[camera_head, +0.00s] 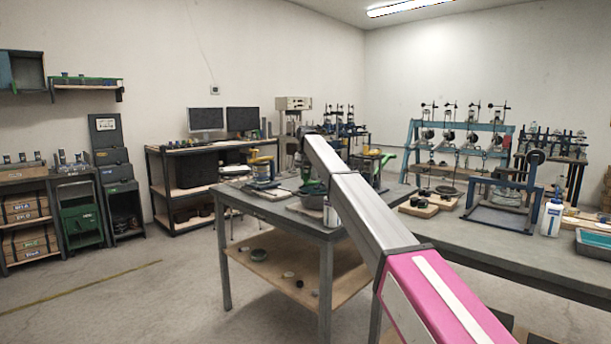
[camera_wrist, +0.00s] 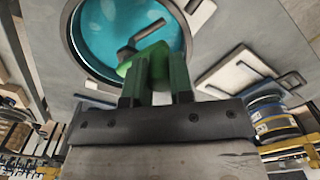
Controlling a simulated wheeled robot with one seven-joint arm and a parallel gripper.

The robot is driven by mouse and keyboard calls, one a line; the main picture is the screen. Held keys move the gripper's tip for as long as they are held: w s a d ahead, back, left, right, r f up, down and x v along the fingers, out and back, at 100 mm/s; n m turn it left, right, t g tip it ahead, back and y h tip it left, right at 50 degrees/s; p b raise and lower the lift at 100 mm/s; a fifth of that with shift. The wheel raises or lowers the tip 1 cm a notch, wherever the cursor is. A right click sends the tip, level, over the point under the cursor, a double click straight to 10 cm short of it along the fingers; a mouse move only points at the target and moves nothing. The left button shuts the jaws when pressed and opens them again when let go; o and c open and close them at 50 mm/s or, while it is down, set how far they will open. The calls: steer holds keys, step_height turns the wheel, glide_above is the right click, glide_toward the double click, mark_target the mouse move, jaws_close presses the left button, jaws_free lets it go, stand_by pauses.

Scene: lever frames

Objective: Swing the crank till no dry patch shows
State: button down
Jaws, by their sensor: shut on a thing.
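In the wrist view a round grey-rimmed basin holds a glossy teal surface (camera_wrist: 105,38) with a few pale specks. A dark bent crank arm (camera_wrist: 140,34) reaches over it and ends in a green handle (camera_wrist: 148,58). My gripper (camera_wrist: 154,72) is shut on this handle at the basin's near edge. The fingers hide part of the handle and of the basin rim. I cannot tell a dry patch in the visible part of the surface. In the head view my arm covers the gripper, and a dark green bowl (camera_head: 314,188) shows beside it on the near table.
The grey bench (camera_head: 480,235) on the right carries a blue stand (camera_head: 503,205), a white bottle (camera_head: 552,214) and a teal tray (camera_head: 594,242). A white plate (camera_wrist: 236,72) lies beside the basin. Open floor (camera_head: 130,285) is at the left.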

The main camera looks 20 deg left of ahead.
steer(key=n, duration=0.1)
steer(key=s+d+n, duration=0.1)
steer(key=n, duration=0.2)
steer(key=shift+s+d+n, duration=0.2)
steer(key=shift+d+n, duration=0.1)
steer(key=shift+d, duration=0.05)
steer(key=n, duration=0.1)
steer(key=d+n, duration=0.1)
steer(key=n, duration=0.1)
steer(key=d+n, duration=0.1)
steer(key=n, duration=0.1)
steer(key=shift+s+d, duration=0.2)
steer(key=shift+s, duration=0.1)
steer(key=n, duration=0.2)
steer(key=d+n, duration=0.1)
steer(key=n, duration=0.1)
steer(key=d+n, duration=0.1)
steer(key=shift+w+d+n, duration=0.2)
steer(key=shift+w+n, duration=0.15)
steer(key=shift+n, duration=0.05)
steer(key=shift+w+d+n, duration=0.25)
steer(key=shift+n, duration=0.55)
steer(key=shift+w+d+n, duration=0.2)
steer(key=shift+d+n, duration=0.05)
steer(key=shift+n, duration=0.55)
steer(key=shift+w+d+n, duration=0.25)
steer(key=shift+n, duration=0.55)
steer(key=c, duration=1)
jaws_free()
steer(key=shift+r, duration=0.1)
